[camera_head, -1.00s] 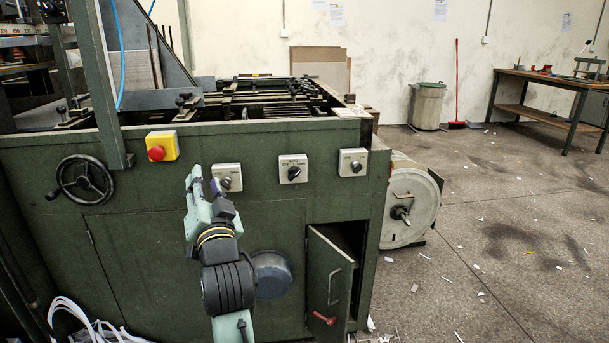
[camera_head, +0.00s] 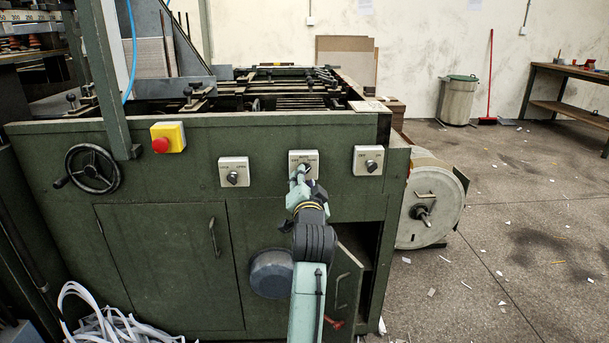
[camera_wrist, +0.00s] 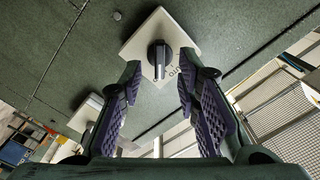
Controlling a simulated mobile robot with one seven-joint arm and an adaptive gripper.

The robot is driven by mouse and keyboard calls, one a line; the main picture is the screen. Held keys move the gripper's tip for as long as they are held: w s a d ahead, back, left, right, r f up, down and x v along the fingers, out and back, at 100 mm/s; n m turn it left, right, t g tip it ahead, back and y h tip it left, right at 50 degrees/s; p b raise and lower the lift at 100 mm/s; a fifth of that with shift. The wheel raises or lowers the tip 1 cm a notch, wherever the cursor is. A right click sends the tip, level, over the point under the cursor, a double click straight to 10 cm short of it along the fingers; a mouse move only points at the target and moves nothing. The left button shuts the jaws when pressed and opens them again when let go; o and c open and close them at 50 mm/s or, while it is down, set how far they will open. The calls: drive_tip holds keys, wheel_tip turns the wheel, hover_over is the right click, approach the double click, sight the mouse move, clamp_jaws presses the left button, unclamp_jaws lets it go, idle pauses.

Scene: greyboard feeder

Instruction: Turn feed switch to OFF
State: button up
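Three square switch plates with black knobs sit in a row on the green machine front: left (camera_head: 233,171), middle (camera_head: 312,156) and right (camera_head: 367,160). Their lettering is too small to tell which is the feed switch. My gripper (camera_head: 301,178) is in front of the middle plate and covers part of it. In the wrist view, my gripper (camera_wrist: 160,72) is open, its purple-padded fingers on either side of a black knob (camera_wrist: 158,57) on its plate (camera_wrist: 185,28). Gaps show between knob and fingers. The knob's set position is unclear.
A red emergency button on a yellow box (camera_head: 168,138) and a handwheel (camera_head: 92,169) are farther left.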

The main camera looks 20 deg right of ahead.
drive_tip(key=shift+x, duration=1.35)
drive_tip(key=shift+c, duration=0.4)
clamp_jaws()
